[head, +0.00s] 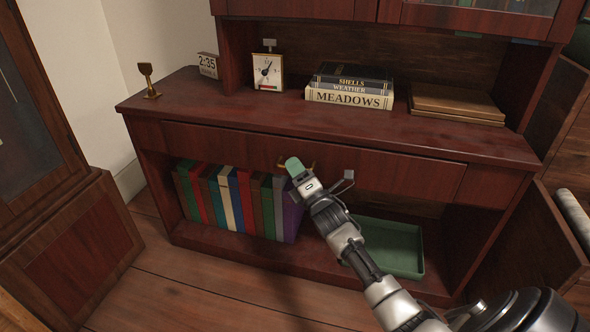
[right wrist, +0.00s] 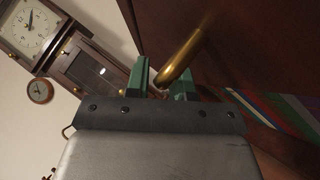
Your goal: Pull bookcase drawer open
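The dark red-brown bookcase (head: 215,115) has a wide drawer (head: 400,176) under its top; its front looks flush with the frame. My right gripper (head: 294,165) is at the middle of the drawer front, over its brass handle (head: 281,163), most of which it hides. In the right wrist view the brass handle (right wrist: 183,52) slants down to the gap between the green fingertips of the right gripper (right wrist: 160,82). The fingers are apart, with a small gap showing beside the handle. My left gripper is not in view.
Several books (head: 238,200) and a green tray (head: 395,249) are on the lower shelf. A cabinet (head: 75,240) stands at left. Wooden floor (head: 180,290) is clear in front.

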